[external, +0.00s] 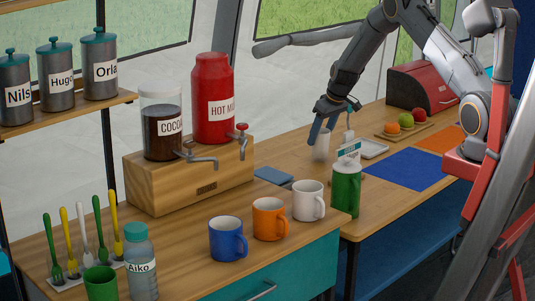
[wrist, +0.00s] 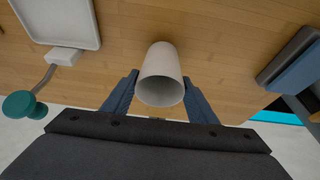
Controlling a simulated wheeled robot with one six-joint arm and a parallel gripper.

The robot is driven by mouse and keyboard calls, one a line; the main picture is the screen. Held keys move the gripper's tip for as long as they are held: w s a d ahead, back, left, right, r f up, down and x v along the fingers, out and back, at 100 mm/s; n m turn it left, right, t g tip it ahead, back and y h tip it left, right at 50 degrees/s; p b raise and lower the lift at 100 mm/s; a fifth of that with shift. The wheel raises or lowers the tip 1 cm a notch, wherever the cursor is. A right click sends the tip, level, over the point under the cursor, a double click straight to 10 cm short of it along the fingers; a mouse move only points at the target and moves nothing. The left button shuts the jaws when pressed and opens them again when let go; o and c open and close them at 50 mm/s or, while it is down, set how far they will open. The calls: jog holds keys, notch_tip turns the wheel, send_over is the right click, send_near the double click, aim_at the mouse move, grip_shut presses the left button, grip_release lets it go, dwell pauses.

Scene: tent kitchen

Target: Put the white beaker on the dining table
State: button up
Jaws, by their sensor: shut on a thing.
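The white beaker (external: 321,148) is at my gripper (external: 319,132) over the back part of the wooden table (external: 299,167). In the wrist view the beaker (wrist: 161,66) sits between the two blue-grey fingers of my gripper (wrist: 160,82), its open rim facing the camera. The fingers are shut on its sides. I cannot tell whether its base touches the wood. The table with the blue mat (external: 408,169) and orange mat (external: 440,139) appears to be the dining table.
A green container (external: 346,190) and white mug (external: 308,201) stand nearer the camera. A board with fruit-like items (external: 392,128) and a red bread box (external: 423,87) stand farther back.

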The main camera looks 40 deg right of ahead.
jog(key=shift+f, duration=0.6)
jog(key=shift+f, duration=0.1)
jog(key=o, duration=1)
jog(key=shift+s+r, duration=0.1)
jog(key=shift+r, duration=0.5)
jog(key=b+v, duration=0.3)
jog(key=v, duration=0.8)
